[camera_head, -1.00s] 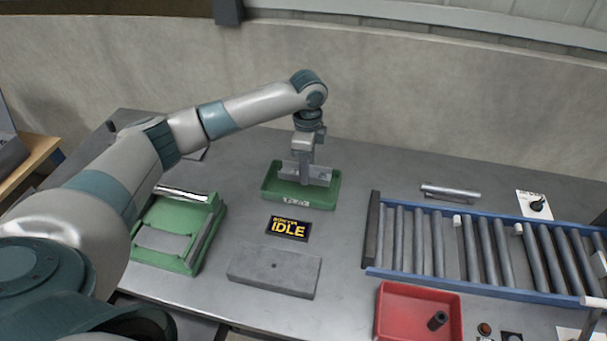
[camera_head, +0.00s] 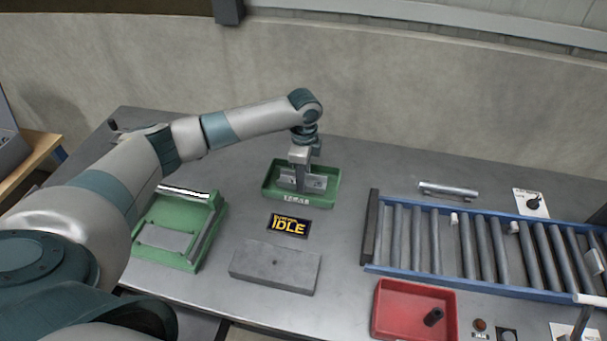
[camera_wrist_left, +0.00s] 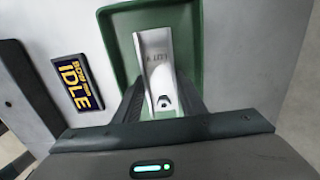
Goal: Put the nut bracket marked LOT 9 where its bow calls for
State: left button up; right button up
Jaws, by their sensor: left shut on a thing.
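A grey metal bracket (camera_head: 317,183) is in my left gripper (camera_head: 299,180), low inside the green tray (camera_head: 270,190) at the back middle. In the left wrist view the bracket (camera_wrist_left: 154,47) lies lengthwise between the two fingers of my left gripper (camera_wrist_left: 160,98), over the green tray (camera_wrist_left: 112,28). It carries a small marking that looks like LOT and a character I cannot read surely, and has a hole near its near end. Whether it touches the tray floor cannot be told. The tray's front label is too small to read. My right gripper is not in view.
An IDLE sign (camera_head: 288,225) and a grey block (camera_head: 276,267) stand in front of the tray. A green fixture (camera_head: 160,218) is at left.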

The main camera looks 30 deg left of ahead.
pick_arm(q)
jog(key=o, duration=1.2)
jog(key=shift+f, duration=0.1)
jog(key=shift+o, duration=0.2)
notch_tip(320, 180, up, 12)
jog(key=b, duration=0.3)
jog(key=shift+b, duration=0.3)
